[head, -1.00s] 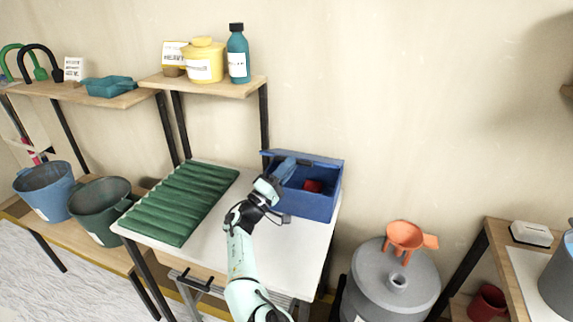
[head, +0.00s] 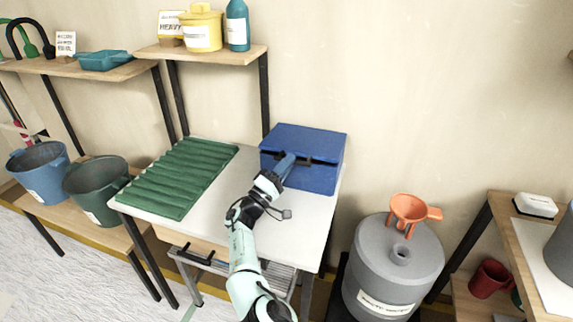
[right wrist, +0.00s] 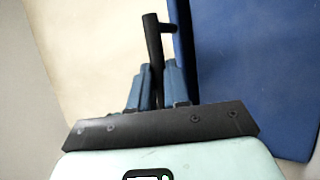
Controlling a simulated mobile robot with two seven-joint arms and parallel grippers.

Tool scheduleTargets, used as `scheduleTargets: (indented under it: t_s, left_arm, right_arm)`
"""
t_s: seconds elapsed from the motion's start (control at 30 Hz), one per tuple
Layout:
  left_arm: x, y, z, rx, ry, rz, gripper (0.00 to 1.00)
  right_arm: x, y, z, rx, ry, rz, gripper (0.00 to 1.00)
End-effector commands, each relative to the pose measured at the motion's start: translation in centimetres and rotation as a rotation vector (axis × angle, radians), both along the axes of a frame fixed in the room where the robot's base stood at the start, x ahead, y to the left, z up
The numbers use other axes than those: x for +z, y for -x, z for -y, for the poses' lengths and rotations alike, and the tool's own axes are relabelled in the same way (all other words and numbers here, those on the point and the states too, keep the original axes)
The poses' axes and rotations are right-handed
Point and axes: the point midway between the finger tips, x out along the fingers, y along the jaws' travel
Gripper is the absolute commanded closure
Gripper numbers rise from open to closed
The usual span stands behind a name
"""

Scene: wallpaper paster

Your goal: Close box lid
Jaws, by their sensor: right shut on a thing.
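The blue box (head: 318,180) stands at the back right of the white table. Its blue lid (head: 308,138) now lies over the top, with a dark line along the front edge; I cannot tell if it is fully flush. My right gripper (head: 289,160) is at the front of the box by the lid edge. In the right wrist view its blue fingers (right wrist: 155,75) are shut around a black handle (right wrist: 153,45), beside a large blue surface of the box. The box's inside is hidden. My left gripper is not in view.
A green ribbed tray (head: 180,178) lies on the white table (head: 222,205) left of the box. A wooden shelf (head: 205,54) with containers is above. A grey drum (head: 395,268) with an orange funnel (head: 408,208) stands to the right.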

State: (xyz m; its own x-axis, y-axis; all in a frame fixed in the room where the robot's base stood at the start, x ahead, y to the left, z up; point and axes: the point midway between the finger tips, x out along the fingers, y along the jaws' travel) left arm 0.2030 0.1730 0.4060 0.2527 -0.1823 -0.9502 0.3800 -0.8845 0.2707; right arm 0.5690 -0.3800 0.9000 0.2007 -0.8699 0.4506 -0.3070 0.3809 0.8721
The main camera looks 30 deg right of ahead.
Motion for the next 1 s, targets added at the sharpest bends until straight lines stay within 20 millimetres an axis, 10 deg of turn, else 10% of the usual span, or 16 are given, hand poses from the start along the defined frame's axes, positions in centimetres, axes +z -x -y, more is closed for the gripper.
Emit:
scheduleTargets:
  t_s: [0.13,0.17,0.23,1.0]
  left_arm:
    - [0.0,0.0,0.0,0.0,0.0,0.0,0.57]
    - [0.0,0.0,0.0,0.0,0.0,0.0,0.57]
    - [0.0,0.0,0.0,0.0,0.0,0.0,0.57]
    - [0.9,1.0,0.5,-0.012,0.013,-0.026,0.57]
  right_arm:
    - [-0.6,0.0,1.0,-0.003,-0.014,-0.013,1.0]
    - [-0.6,0.0,1.0,-0.003,-0.014,-0.013,0.74]
    - [-0.6,0.0,1.0,-0.003,-0.013,-0.013,0.58]
    - [-0.8,0.5,-2.0,0.001,-0.01,-0.012,0.58]
